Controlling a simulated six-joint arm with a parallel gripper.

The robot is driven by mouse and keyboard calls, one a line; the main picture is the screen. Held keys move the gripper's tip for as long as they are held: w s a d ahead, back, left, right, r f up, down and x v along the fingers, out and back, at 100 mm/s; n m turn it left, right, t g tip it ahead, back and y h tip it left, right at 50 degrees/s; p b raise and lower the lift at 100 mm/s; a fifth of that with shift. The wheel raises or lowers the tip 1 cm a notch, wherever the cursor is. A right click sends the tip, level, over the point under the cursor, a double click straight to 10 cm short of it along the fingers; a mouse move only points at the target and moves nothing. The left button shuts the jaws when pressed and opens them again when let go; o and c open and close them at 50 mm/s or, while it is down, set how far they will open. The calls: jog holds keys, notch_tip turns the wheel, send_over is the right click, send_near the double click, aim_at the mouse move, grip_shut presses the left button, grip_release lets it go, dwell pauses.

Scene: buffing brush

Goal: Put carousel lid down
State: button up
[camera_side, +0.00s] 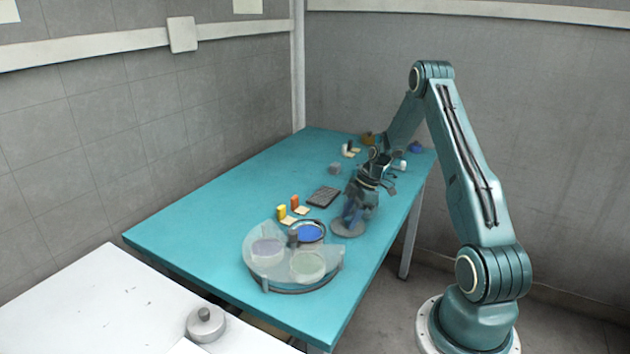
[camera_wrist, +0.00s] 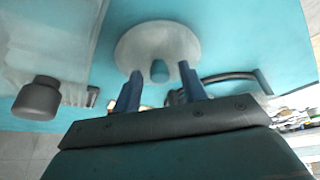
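The round grey carousel lid (camera_side: 348,229) lies flat on the teal table, just right of the carousel. Its teal knob (camera_wrist: 159,71) stands at its middle in the wrist view. My gripper (camera_side: 356,207) is above the lid, pointing down. In the wrist view my gripper (camera_wrist: 158,82) has its two blue fingers apart, one on each side of the knob, with gaps visible. The carousel (camera_side: 290,287) has a clear cover with a dark knob (camera_side: 293,238); this knob also shows in the wrist view (camera_wrist: 37,98). A blue well (camera_side: 309,233) shows uncovered at its back right.
A dark tray (camera_side: 323,196) lies behind the carousel. Yellow (camera_side: 281,212) and orange (camera_side: 294,202) small blocks stand to its left. Several small items sit at the table's far end. A white table (camera_side: 110,310) with a grey knobbed piece (camera_side: 205,324) is at front left.

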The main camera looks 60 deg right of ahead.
jog(key=shift+r, duration=0.1)
jog(key=v, duration=1.2)
dwell(0.6)
jog(key=a+r+m+h, duration=0.1)
jog(key=a+r+m, duration=0.1)
jog(key=a+r, duration=0.7)
jog(key=a+r+m+h, duration=0.1)
jog(key=a+r+m, duration=0.1)
jog(key=a+r, duration=0.75)
jog(key=s+a+m+t+h, duration=0.1)
jog(key=s+a+m, duration=0.4)
jog(key=s+a, duration=1)
jog(key=shift+a+t, duration=0.7)
jog(key=shift+a, duration=0.4)
